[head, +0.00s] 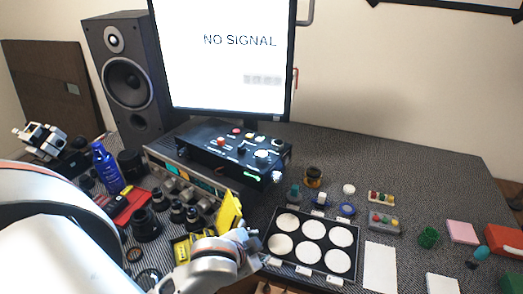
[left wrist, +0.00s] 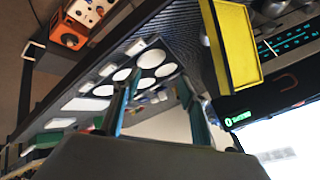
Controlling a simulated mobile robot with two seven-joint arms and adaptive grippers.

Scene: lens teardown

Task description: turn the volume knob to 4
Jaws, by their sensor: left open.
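A silver-fronted receiver (head: 182,181) stands below the monitor, with several round knobs (head: 170,171) along its front. Which knob is the volume knob cannot be told. A black control box (head: 215,150) with coloured buttons and a small lit green display sits on or just behind the receiver. In the left wrist view the receiver's lit dial (left wrist: 285,42) and a green display (left wrist: 238,118) that seems to read 0 show at the right. My left gripper (head: 250,240) is in front of the receiver, apart from its knobs. In the left wrist view its fingers (left wrist: 158,105) are spread and empty.
A yellow piece (head: 230,211) stands close beside my left gripper. A black tray with white discs (head: 312,240) lies to the right. Black lens parts (head: 146,224) and a blue bottle (head: 107,168) stand at the left. A speaker (head: 128,75) and monitor (head: 225,55) stand behind.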

